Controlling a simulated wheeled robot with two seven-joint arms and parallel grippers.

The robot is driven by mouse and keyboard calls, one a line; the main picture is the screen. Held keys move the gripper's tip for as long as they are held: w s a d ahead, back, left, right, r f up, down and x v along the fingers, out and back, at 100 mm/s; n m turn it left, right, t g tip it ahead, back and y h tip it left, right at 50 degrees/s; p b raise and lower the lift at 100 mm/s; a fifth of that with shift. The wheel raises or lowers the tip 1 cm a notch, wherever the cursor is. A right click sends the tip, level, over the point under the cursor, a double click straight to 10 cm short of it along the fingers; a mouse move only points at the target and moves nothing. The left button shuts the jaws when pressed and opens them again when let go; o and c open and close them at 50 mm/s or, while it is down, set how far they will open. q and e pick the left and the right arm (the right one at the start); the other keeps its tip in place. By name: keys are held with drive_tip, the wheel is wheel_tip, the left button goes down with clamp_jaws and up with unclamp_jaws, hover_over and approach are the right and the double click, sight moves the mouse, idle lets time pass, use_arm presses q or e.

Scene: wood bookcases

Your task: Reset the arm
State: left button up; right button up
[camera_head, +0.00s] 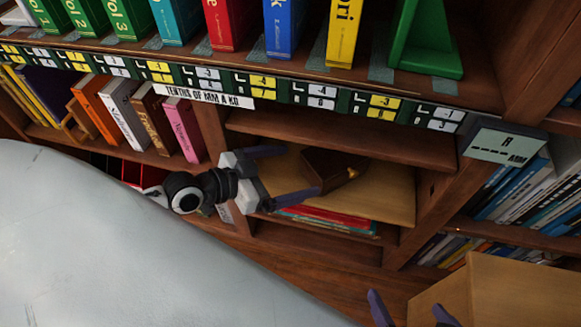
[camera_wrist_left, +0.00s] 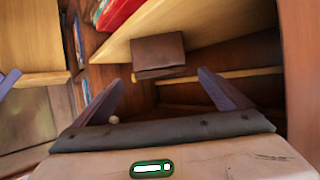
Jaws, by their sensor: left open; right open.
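My left gripper (camera_head: 302,170) is open in front of the lower middle cubby, its two purple fingers spread apart. In the left wrist view its fingers (camera_wrist_left: 160,80) are also spread, with nothing held between them. A brown box (camera_head: 330,172) sits in that cubby on a light wood board, beyond the fingers; it also shows in the left wrist view (camera_wrist_left: 158,52). I cannot tell whether a finger touches it. My right gripper (camera_head: 408,303) shows only its two separated purple fingertips at the bottom edge, with nothing seen between them.
The upper shelf holds several coloured books, including a red book (camera_head: 230,22), and a green bookend (camera_head: 425,40). Lower shelves hold more books, such as a pink book (camera_head: 184,128). A wooden box (camera_head: 505,290) stands at lower right, close to my right gripper.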

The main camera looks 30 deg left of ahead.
idle(0.4)
use_arm(q)
drive_tip(key=s+d+f+g+y, duration=0.2)
drive_tip(key=s+d+f+g, duration=0.2)
drive_tip(key=s+d, duration=0.3)
drive_tip(key=s+a+n+g+y, duration=0.4)
drive_tip(key=s+a, duration=0.2)
drive_tip(key=s, duration=0.6)
drive_tip(key=w+d+f+m+t+h, duration=0.1)
drive_tip(key=w+d+t+h, duration=0.4)
drive_tip(key=d, duration=0.6)
drive_tip(key=a+r+y+p, duration=0.2)
drive_tip(key=a+r+p, duration=0.3)
drive_tip(key=r+p, duration=0.7)
drive_tip(key=p, duration=1)
drive_tip(key=shift+s+r+n+y, duration=0.3)
drive_tip(key=shift+s+r, duration=0.05)
use_arm(e)
drive_tip(key=s+d+r+t+h, duration=0.1)
drive_tip(key=d+r, duration=0.3)
drive_tip(key=r, duration=0.9)
drive_tip(key=shift+s+d+m, duration=0.15)
drive_tip(key=shift+s+m, duration=0.25)
drive_tip(key=shift+s, duration=0.05)
drive_tip(key=shift+r, duration=0.1)
